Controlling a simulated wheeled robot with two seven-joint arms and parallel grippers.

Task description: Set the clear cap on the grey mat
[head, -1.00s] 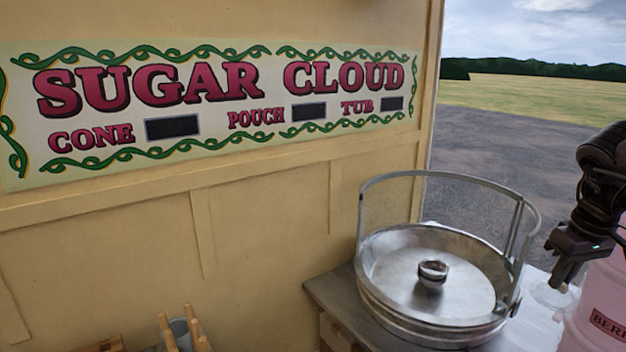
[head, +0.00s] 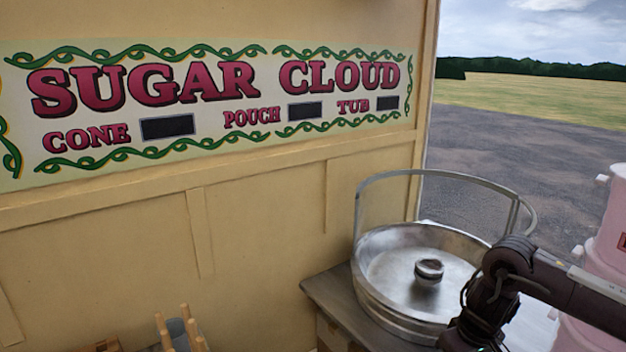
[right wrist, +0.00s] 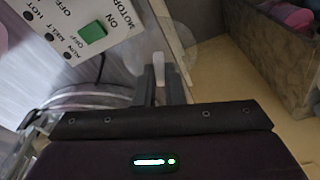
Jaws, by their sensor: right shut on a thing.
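My right gripper (right wrist: 160,88) is shut on the clear cap (right wrist: 158,66). A pale part of it shows between the fingers in the right wrist view, and its see-through body is hard to make out against the background. In the head view my right arm reaches in from the right, in front of the metal bowl machine. The gripper end there is dark and cut off by the bottom edge, and the cap is out of sight. I cannot make out the grey mat in either view. My left gripper is not in view.
A round metal bowl machine (head: 376,283) with a clear guard stands on the counter (head: 325,296). Pink tubs (head: 610,228) stand at the right. A control panel with a green switch (right wrist: 92,33) and a crate (right wrist: 280,75) show in the right wrist view.

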